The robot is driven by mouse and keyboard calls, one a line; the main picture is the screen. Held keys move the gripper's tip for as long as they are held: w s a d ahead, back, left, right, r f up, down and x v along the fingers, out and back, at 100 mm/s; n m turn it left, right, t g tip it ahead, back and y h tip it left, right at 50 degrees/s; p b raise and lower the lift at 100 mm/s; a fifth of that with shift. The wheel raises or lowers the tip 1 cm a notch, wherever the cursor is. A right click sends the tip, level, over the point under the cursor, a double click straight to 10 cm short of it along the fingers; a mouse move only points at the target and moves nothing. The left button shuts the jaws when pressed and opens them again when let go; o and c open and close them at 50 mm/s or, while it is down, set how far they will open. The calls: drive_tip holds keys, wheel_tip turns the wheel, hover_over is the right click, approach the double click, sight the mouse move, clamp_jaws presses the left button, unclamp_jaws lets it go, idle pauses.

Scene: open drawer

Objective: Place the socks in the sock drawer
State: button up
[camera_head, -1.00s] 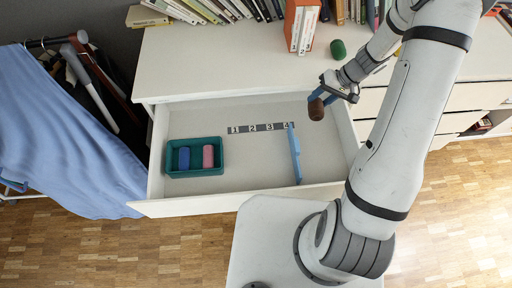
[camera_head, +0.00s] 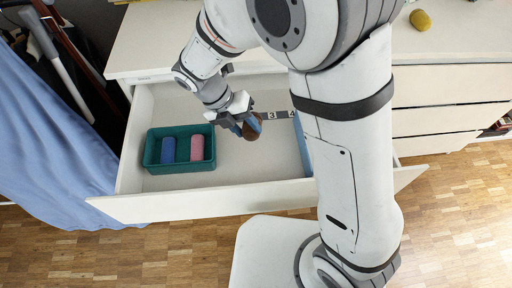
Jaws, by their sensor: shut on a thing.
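My gripper (camera_head: 245,124) is shut on a brown rolled sock (camera_head: 254,132) and holds it over the open drawer (camera_head: 170,210), to the right of the teal tray. The teal tray (camera_head: 180,193) stands at the drawer's left. A blue rolled sock (camera_head: 168,150) and a pink rolled sock (camera_head: 197,147) lie side by side in the tray. A yellow rolled sock (camera_head: 420,20) lies on the dresser top at the far right. My arm covers part of the drawer and of the dresser top.
A blue divider (camera_head: 302,145) stands in the drawer beside my arm. A blue cloth (camera_head: 40,140) hangs at the left.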

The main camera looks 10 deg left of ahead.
drive_tip(key=n, duration=0.1)
drive_tip(key=a, duration=0.1)
drive_tip(key=n+t+b, duration=0.1)
drive_tip(key=shift+s+a+f+n, duration=0.15)
drive_tip(key=shift+s+f+n, duration=0.1)
drive_tip(key=shift+s+n, duration=0.1)
drive_tip(key=shift+f, duration=0.25)
drive_tip(key=b, duration=0.4)
approach(251, 156)
drive_tip(key=x, duration=0.4)
drive_tip(key=shift+s+f, duration=0.15)
drive_tip(key=shift+f, duration=0.1)
drive_tip(key=shift+r, duration=0.1)
drive_tip(key=o, duration=1)
drive_tip(key=shift+c, duration=0.2)
drive_tip(key=p+v, duration=0.5)
drive_tip(key=v, duration=0.7)
drive_tip(key=shift+s+d, duration=0.2)
